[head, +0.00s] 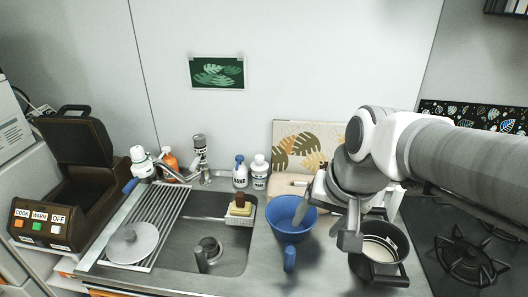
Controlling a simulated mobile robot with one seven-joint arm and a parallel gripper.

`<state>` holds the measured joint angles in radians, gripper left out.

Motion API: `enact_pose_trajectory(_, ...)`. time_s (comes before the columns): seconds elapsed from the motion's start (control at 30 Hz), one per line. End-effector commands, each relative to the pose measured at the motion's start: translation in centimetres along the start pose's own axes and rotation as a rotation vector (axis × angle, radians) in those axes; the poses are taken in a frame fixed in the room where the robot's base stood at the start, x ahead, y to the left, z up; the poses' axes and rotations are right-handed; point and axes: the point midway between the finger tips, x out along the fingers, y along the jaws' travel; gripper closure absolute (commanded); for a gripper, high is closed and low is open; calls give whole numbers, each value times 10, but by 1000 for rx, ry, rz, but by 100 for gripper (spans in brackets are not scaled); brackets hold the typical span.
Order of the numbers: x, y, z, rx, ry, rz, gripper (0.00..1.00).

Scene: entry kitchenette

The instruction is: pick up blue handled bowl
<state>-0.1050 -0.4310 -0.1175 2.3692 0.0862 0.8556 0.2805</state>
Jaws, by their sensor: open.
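The blue handled bowl (284,227) sits upright on the steel counter, just right of the sink. Its blue handle (289,259) points toward the front edge. My gripper (326,228) is open at the bowl's right side. One fingertip overlaps the bowl's right rim in the picture, and the other is further right, by the dark pot. I cannot tell whether the finger touches the bowl or hangs above it. Nothing shows held between the fingers.
A dark pot (370,270) stands close right of the bowl, before the stove (468,262). The sink (225,258) with a drying rack (160,226) and grey lid (132,243) lies left. Bottles (260,172) and a leaf-patterned board (296,146) stand behind.

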Motion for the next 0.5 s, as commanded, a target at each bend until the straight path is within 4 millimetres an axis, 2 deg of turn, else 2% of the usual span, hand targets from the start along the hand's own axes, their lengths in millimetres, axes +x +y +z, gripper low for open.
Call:
enact_pose_trajectory(0.27, 42, -16, -37, 304, -120, 29, 28)
enact_pose_trajectory(0.5, 89, -23, -60, 560, -182, 107, 28)
